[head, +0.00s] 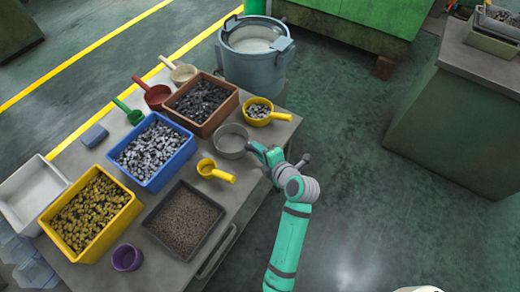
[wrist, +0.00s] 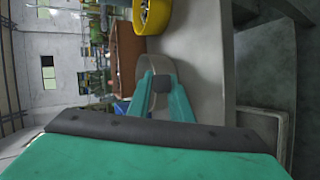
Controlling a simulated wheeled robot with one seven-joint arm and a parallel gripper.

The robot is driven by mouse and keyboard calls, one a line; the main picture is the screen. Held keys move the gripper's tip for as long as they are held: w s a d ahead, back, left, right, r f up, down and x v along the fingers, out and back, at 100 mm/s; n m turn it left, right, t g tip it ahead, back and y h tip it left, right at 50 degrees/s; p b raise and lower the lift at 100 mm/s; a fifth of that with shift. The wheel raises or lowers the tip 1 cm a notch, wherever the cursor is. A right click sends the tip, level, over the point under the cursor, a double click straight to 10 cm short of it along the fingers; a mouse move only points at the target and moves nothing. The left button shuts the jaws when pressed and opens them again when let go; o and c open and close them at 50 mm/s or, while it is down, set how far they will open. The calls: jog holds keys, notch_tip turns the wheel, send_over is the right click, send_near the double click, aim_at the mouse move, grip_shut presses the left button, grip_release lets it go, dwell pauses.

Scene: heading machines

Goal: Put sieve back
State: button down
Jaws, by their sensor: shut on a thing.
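The sieve (head: 231,140) is a round, shallow grey pan near the right edge of the table in the head view. My gripper (head: 257,149) reaches in from the right and is shut on the sieve's handle. In the wrist view the two teal fingers (wrist: 163,98) close on a dark grey handle end, with the sieve's pale rim (wrist: 142,68) just beyond. Most of the handle is hidden by the fingers. I cannot tell whether the sieve rests on the table (head: 222,215) or is slightly above it.
Close by are a yellow pan of metal parts (head: 258,111), a brown bin (head: 203,103), a blue bin (head: 152,151), a small yellow scoop (head: 214,171) and a dark tray (head: 183,219). A grey-blue bucket (head: 256,62) stands on the floor behind the table.

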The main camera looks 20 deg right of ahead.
jog(key=shift+d+f, duration=0.1)
jog(key=c, duration=1.6)
grip_release()
jog(key=shift+s+d, duration=0.1)
